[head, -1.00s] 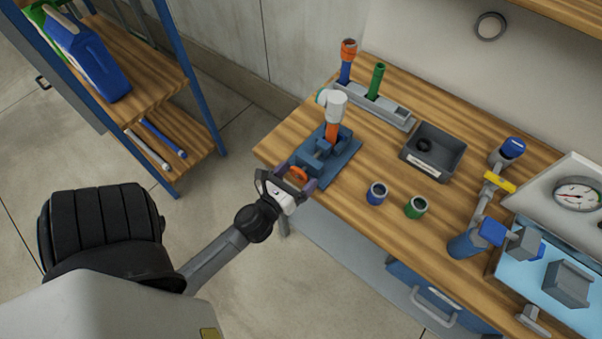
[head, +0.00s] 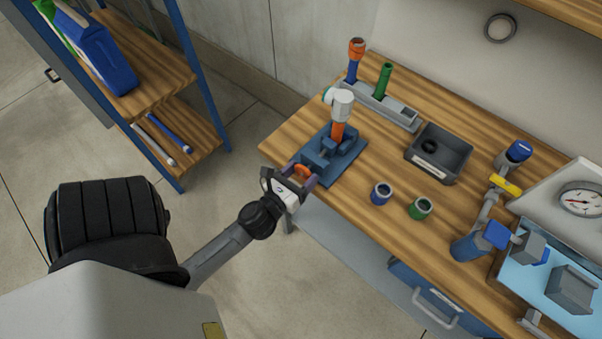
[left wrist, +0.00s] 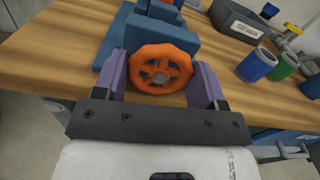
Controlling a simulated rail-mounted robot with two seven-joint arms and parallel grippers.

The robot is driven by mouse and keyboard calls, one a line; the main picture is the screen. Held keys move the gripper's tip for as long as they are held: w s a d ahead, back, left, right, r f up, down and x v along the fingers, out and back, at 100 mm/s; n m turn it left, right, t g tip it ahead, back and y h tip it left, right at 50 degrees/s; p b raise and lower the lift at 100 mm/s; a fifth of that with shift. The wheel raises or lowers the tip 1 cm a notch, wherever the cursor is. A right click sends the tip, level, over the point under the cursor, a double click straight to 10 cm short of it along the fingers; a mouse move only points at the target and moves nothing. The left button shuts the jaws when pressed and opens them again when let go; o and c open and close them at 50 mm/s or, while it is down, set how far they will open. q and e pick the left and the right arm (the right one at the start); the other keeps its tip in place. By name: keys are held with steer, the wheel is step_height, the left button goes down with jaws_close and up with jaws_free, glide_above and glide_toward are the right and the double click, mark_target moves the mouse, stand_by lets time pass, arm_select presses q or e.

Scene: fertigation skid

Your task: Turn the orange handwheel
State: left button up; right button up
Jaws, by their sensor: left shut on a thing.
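The orange handwheel (left wrist: 160,69) faces the left wrist camera, at the front end of a blue vise (head: 335,153) on the wooden bench. In the head view only the top of the handwheel (head: 302,170) shows. My left gripper (head: 298,178) is at the wheel, and in the left wrist view its two purple fingers (left wrist: 160,82) stand on either side of the rim, shut on it. An orange pipe with a white fitting (head: 341,104) stands upright in the vise. My right gripper is not in view.
A grey rack (head: 400,115) holds an orange-topped and a green tube behind the vise. A dark bin (head: 455,160), a blue cup (head: 381,193) and a green cup (head: 420,208) stand to the right. A shelf (head: 175,75) stands left across open floor.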

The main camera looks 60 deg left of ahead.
arm_select(q)
steer(key=m+p, duration=0.1)
steer(key=m, duration=0.1)
steer(key=shift+m, duration=0.3)
steer(key=m+p, duration=0.1)
steer(key=m, duration=0.2)
steer(key=shift+m+p, duration=0.4)
steer(key=shift+m, duration=0.3)
steer(key=o, duration=0.9)
